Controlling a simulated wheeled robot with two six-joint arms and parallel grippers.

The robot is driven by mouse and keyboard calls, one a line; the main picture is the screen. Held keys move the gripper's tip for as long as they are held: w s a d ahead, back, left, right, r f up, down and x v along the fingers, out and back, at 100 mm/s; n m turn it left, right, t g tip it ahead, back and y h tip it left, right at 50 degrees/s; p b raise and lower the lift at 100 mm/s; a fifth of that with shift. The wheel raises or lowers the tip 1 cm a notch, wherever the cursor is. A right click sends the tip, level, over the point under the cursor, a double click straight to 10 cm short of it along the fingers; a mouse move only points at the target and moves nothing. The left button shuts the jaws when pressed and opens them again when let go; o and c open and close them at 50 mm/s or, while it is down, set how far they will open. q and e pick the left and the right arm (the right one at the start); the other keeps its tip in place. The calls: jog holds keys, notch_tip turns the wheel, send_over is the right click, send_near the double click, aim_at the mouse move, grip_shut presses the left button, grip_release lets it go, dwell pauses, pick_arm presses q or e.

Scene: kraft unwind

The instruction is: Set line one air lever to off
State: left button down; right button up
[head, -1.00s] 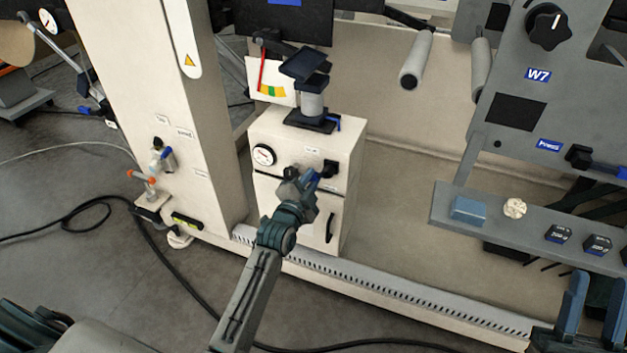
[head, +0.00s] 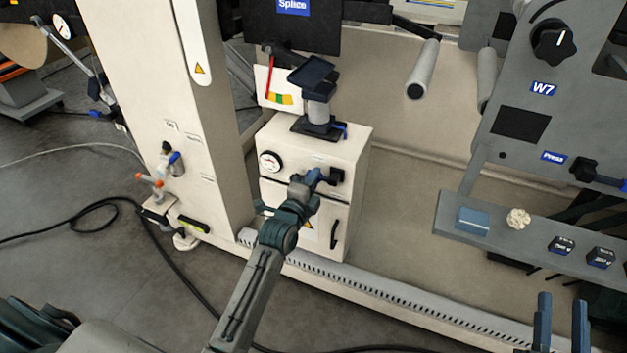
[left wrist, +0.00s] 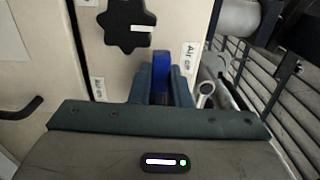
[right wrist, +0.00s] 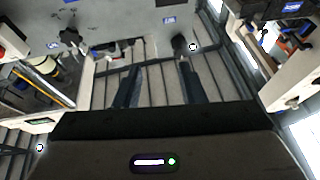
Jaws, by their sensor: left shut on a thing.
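The air lever is a blue handle (left wrist: 160,72) on the cream cabinet (head: 355,160). It points upright in the left wrist view. My left gripper (head: 317,181) is at the cabinet front, and its fingers (left wrist: 160,88) are shut on the lever, one on each side. Small labels flank the lever: one on the right (left wrist: 188,55) and one on the left (left wrist: 98,89), both beginning with "Air". The lever's base is hidden by the fingers. My right gripper (head: 562,322) is open and empty at the lower right; its spread fingers also show in the right wrist view (right wrist: 158,85).
A black star knob (left wrist: 128,25) sits just above the lever. The cabinet has a round gauge (head: 270,162) and a black door handle (head: 335,233). A grey shelf (head: 455,215) with small items is at the right. A perforated rail (head: 390,296) runs along the floor.

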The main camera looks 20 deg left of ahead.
jog(key=shift+f, duration=0.1)
pick_arm(q)
jog(key=c, duration=1.4)
grip_release()
jog(key=shift+o, duration=0.2)
jog(key=shift+s, duration=0.1)
